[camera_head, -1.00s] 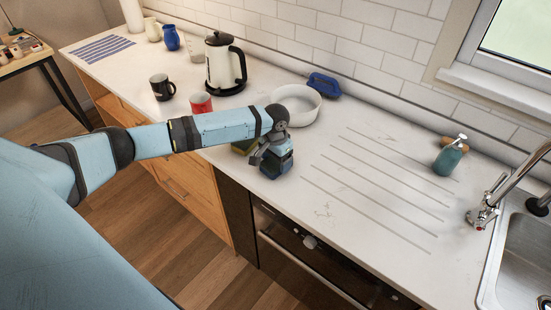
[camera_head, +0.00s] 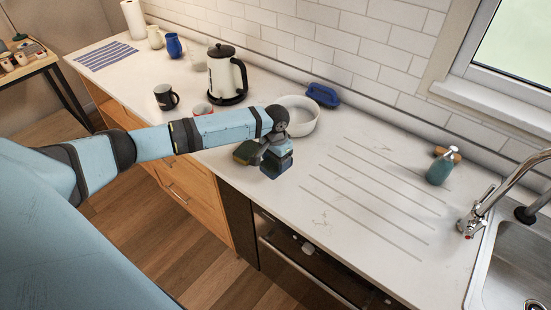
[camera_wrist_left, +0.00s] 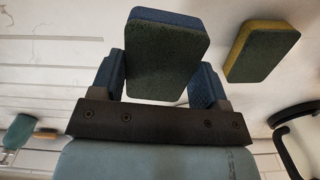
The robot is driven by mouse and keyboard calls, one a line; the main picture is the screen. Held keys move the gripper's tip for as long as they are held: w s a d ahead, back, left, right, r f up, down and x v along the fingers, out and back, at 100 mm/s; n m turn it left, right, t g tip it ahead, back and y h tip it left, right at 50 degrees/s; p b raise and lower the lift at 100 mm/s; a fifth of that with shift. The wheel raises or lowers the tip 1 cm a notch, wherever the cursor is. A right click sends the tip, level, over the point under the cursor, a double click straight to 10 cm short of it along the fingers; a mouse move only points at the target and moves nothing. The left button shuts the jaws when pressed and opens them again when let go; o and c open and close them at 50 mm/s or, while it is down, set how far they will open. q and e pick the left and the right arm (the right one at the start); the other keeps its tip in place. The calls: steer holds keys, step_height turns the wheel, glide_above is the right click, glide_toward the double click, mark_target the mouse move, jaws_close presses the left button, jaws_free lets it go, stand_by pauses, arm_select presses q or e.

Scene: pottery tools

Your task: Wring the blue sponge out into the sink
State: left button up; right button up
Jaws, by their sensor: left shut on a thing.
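The blue sponge (camera_head: 277,165), with a dark green scouring face, is gripped in my left gripper (camera_head: 270,150) near the counter's front edge. In the left wrist view my left gripper (camera_wrist_left: 157,78) has one finger on each side of the blue sponge (camera_wrist_left: 168,55), whose green face shows. I cannot tell how far it is above the counter. The steel sink (camera_head: 512,268) is at the far right, well away from the sponge, and only part of it shows. My right gripper is not in view.
A yellow sponge with a green top (camera_head: 246,153) lies just left of the blue one. A white bowl (camera_head: 302,122) stands behind my left gripper. A soap bottle (camera_head: 440,167) and the tap (camera_head: 478,215) are at the right. The grooved counter (camera_head: 365,195) between is clear.

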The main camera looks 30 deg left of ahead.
arm_select(q)
steer(key=shift+r+p, duration=0.35)
steer(key=shift+r, duration=0.65)
